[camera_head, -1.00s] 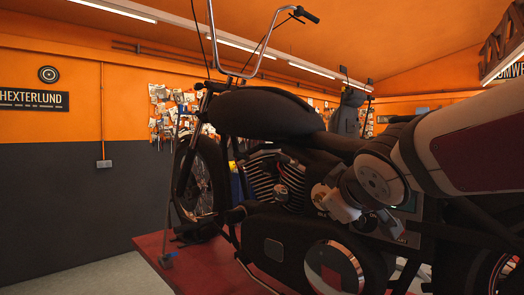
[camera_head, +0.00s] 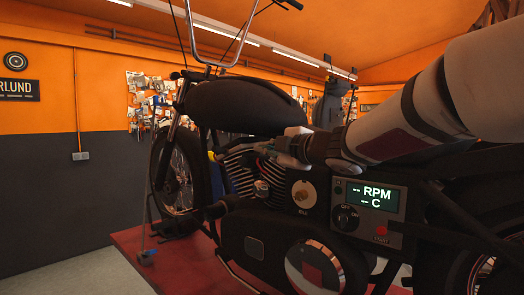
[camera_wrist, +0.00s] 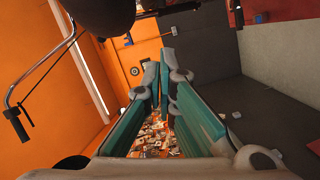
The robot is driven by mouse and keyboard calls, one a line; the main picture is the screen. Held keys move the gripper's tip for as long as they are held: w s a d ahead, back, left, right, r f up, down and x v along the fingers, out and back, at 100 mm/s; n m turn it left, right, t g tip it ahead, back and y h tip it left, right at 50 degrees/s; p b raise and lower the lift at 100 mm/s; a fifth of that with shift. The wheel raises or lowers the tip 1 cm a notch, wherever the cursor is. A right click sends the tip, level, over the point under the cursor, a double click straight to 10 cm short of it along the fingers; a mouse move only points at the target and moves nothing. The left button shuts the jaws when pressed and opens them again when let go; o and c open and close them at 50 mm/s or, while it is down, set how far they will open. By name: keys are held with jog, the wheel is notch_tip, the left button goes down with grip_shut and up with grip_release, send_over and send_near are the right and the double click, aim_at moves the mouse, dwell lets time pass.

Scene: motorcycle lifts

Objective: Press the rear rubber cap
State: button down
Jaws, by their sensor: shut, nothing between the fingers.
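A black motorcycle (camera_head: 245,105) stands on a red lift, its front to the left. Its finned engine (camera_head: 240,172) sits below the tank. I cannot make out the rear rubber cap for certain in either view. My gripper (camera_head: 258,148) is in front of the engine's upper part, just below the tank, pointing left; I cannot tell whether it touches anything. In the wrist view my gripper (camera_wrist: 163,70) has its two teal-sided fingers converging at the tips, shut and empty. The arm and gripper hide part of the engine top and the seat area.
A control box (camera_head: 370,212) with an RPM and C display, a knob and a red button sits right of the engine. The red lift deck (camera_head: 135,245) and grey floor lie below. Handlebars (camera_wrist: 18,115) show in the wrist view.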

aim_at(261, 154)
jog(key=shift+w+a, duration=0.1)
jog(key=w+a+f+p, duration=0.2)
jog(key=w+a, duration=0.1)
jog(key=w, duration=0.7)
jog(key=shift+w+a, duration=0.3)
jog(key=shift+a, duration=0.1)
